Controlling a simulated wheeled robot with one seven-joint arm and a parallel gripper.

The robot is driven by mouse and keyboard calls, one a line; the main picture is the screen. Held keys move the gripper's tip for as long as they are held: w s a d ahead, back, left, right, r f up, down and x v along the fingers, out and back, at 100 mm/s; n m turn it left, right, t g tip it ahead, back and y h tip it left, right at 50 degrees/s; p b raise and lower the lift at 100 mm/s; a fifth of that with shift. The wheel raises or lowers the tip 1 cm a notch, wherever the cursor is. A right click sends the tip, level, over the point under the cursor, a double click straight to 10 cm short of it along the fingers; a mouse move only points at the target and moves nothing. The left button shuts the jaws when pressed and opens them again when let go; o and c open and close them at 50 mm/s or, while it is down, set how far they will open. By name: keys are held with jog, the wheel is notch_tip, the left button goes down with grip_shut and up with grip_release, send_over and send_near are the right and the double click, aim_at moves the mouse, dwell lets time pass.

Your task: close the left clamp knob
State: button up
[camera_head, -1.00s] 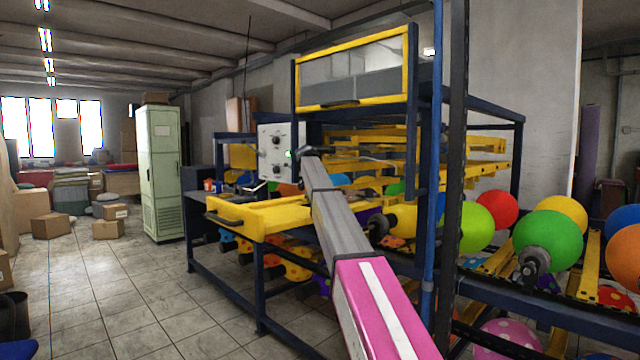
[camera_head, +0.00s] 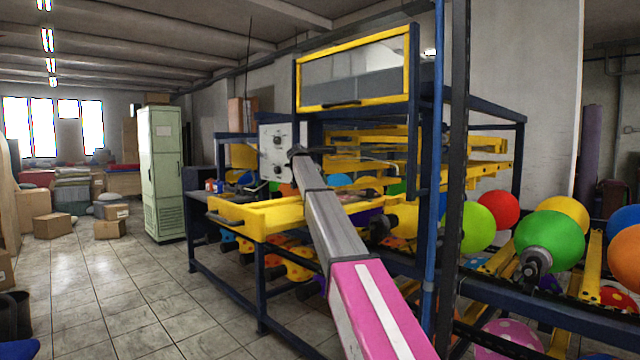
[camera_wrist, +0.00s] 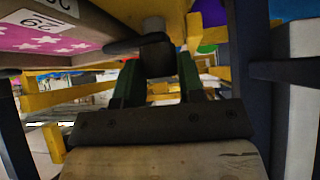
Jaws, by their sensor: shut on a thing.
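The clamp knob (camera_wrist: 156,52) is a dark grey, roughly cylindrical piece in the upper middle of the wrist view. My gripper (camera_wrist: 156,78) is shut on it, with one green finger on each side. A dark bar (camera_wrist: 122,46) sticks out to the left beside the knob. In the head view my gripper (camera_head: 298,152) is small and dark at the far end of my arm, in front of the grey control box. The knob cannot be made out there.
A yellow drawer-like frame (camera_head: 260,215) with a black handle lies left of my arm. The grey control box (camera_head: 273,150) stands behind it. A pink panel with white stars (camera_wrist: 50,38) is close at the wrist view's upper left. Balloons and a blue post (camera_head: 431,150) are at right.

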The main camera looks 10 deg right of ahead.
jog(key=o, duration=0.9)
jog(key=shift+a+r, duration=0.1)
jog(key=v, duration=1)
jog(key=shift+s+a+r, duration=0.1)
jog(key=shift+s+r, duration=0.1)
jog(key=shift+r, duration=0.05)
jog(key=shift+s, duration=0.1)
